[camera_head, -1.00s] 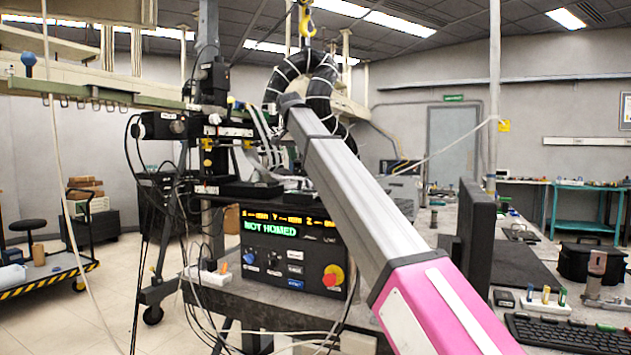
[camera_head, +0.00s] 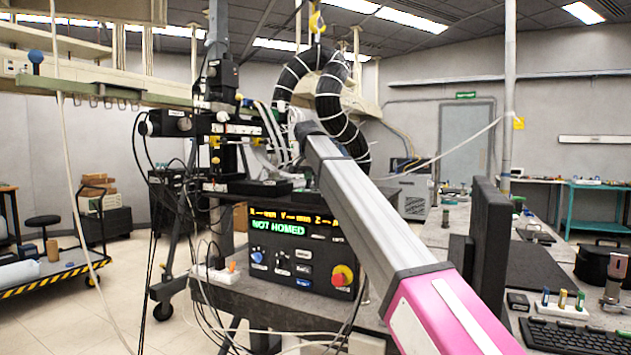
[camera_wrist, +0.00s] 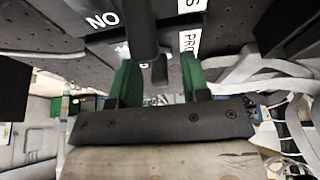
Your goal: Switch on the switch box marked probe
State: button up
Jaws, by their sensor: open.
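In the wrist view, a dark box surface shows a white label with the partly hidden letters "PRO" (camera_wrist: 189,42). It is cut off by my gripper, so I cannot read the full word. Another label reading "NO" (camera_wrist: 102,19) is on the dark surface to the left. My gripper (camera_wrist: 159,65) has two green fingers, apart, close to the dark surface. A dark lever-like part shows between and above the fingers; I cannot tell whether they touch it. In the head view my arm reaches toward the stand and its end is hidden.
A control box reading "NOT HOMED" (camera_head: 281,231) with a red-and-yellow knob stands on the bench below my arm. Loose cables hang around the stand. A monitor (camera_head: 487,240) and keyboard (camera_head: 575,337) are at right.

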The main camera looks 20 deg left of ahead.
jog(key=shift+f, duration=0.2)
grip_shut()
jog(key=shift+w+r+g, duration=0.2)
jog(key=shift+w+g, duration=0.4)
jog(key=shift+g, duration=0.5)
jog(key=shift+w+g, duration=0.1)
jog(key=shift+g, duration=1)
jog(key=shift+f, duration=0.1)
grip_release()
